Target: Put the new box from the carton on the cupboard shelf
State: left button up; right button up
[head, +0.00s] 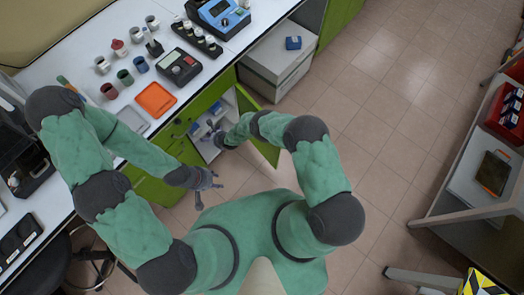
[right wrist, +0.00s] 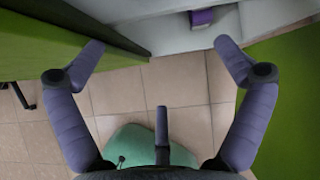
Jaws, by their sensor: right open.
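The cupboard (head: 226,112) under the bench stands open, with green doors and a pale shelf inside. Small blue boxes show in it, one (head: 216,108) further in and one (head: 195,128) nearer the front. My right gripper (head: 214,138) is at the cupboard opening. In the right wrist view its fingers (right wrist: 160,55) are spread wide with nothing between them, and a purple-blue box (right wrist: 202,17) sits on the pale shelf beyond. My left gripper (head: 207,187) is in front of the bench, its fingers spread and empty. No carton is certain; a red bin (head: 497,124) at the right holds several blue-and-white boxes.
The bench (head: 135,45) carries cups, an orange tray (head: 156,100) and instruments. A side shelf (head: 465,205) stands at the right. The tiled floor (head: 385,110) between is clear.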

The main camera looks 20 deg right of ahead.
jog(key=s+d+r+n+g, duration=0.3)
jog(key=s+d+r+n, duration=0.6)
jog(key=s, duration=0.5)
jog(key=s+d+r+n+g, duration=0.3)
jog(key=s+d+r+n, duration=0.6)
jog(key=s+r+n, duration=0.4)
jog(key=shift+s+d+r+n+h, duration=0.15)
jog(key=shift+s+r+n+h, duration=0.2)
jog(key=shift+s, duration=0.4)
jog(key=shift+f, duration=0.1)
